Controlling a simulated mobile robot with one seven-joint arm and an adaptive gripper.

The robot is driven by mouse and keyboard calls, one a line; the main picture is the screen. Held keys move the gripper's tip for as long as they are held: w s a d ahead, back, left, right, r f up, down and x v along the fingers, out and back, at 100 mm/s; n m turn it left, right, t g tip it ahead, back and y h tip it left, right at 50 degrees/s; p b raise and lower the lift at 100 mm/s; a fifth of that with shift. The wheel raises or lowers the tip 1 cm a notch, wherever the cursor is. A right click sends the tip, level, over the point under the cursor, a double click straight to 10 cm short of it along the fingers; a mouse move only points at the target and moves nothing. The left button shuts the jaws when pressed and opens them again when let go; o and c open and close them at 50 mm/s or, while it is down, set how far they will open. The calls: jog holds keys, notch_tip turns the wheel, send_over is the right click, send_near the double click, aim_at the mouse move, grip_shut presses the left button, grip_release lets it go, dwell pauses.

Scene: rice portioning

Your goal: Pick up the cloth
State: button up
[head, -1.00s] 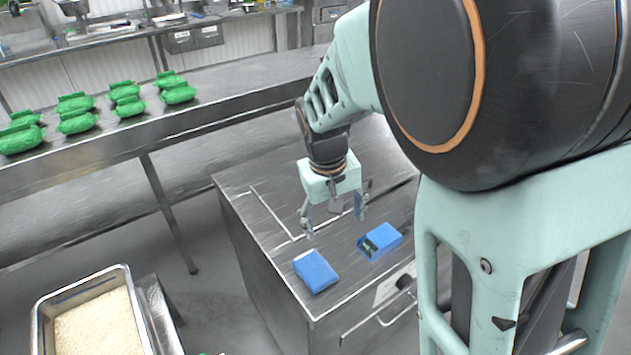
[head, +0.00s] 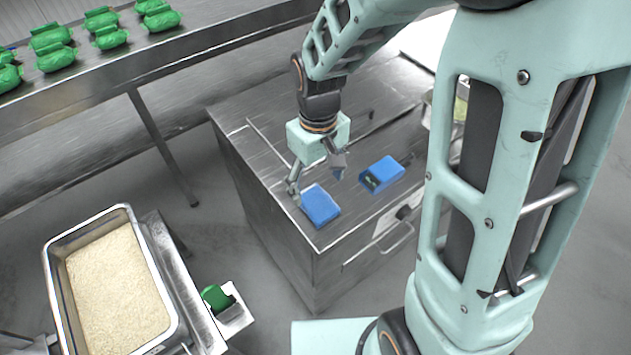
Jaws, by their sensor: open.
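A blue folded cloth (head: 321,208) lies flat near the front left corner of the steel cabinet top. My gripper (head: 316,187) is open and points down at the cloth's far edge. One finger is at the cloth's left far corner and the other is past its right far corner. Nothing is held between the fingers. I cannot tell whether the fingertips touch the cloth or the steel.
A blue box with a dark, green-marked face (head: 384,174) lies just right of the cloth on the cabinet top (head: 262,160). A steel pan of rice (head: 66,300) stands at lower left. Several green bags (head: 56,58) sit on the back table. The cabinet top's left part is clear.

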aim_at(319, 203)
jog(key=shift+d+f+p, duration=0.2)
jog(key=shift+f+p, duration=0.1)
jog(key=shift+f, duration=3)
jog(key=c, duration=1.1)
jog(key=shift+c, duration=0.2)
jog(key=shift+r, duration=0.1)
